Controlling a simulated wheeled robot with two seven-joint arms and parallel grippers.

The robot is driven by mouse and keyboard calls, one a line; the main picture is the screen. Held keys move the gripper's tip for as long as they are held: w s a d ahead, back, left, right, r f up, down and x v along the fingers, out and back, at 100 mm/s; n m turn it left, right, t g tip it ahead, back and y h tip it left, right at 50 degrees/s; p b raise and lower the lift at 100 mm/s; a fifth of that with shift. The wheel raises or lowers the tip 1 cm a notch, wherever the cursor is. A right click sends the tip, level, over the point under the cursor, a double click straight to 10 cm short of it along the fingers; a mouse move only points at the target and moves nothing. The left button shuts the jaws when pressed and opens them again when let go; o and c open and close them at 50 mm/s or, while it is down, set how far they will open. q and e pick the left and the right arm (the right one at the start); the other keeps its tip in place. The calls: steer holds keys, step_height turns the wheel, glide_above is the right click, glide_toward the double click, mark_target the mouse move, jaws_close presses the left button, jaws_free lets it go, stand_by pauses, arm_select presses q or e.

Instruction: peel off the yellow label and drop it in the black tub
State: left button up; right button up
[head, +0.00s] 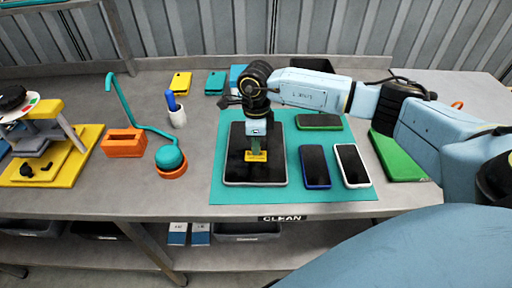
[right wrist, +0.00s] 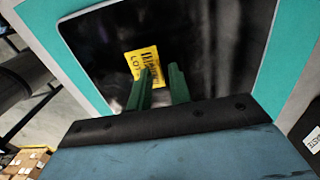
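The yellow label (head: 262,157) lies on the dark screen of a large tablet (head: 237,165) on the teal mat. Black print shows on it in the right wrist view (right wrist: 136,63). My right gripper (head: 256,145) points down just over the label. Its two green fingers (right wrist: 162,80) stand apart with nothing between them; one overlaps the label's edge in view. I cannot tell whether the tips touch the screen. A dark thing with a white tag (right wrist: 312,140) is cut off at the right wrist view's edge; I cannot tell whether it is the black tub. My left gripper is out of view.
Several phones, one with a blue edge (head: 315,167) and one white-edged (head: 353,166), lie right of the tablet. A green slab (head: 398,156) lies farther right. An orange holder (head: 124,143), a teal lamp-like tool (head: 169,156) and a yellow-based stand (head: 52,165) are left.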

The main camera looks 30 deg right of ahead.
jaws_close()
steer(key=shift+r, duration=0.15)
step_height(320, 180, up, 8)
steer(key=p, duration=0.5)
steer(key=shift+w, duration=0.15)
stand_by(1.3)
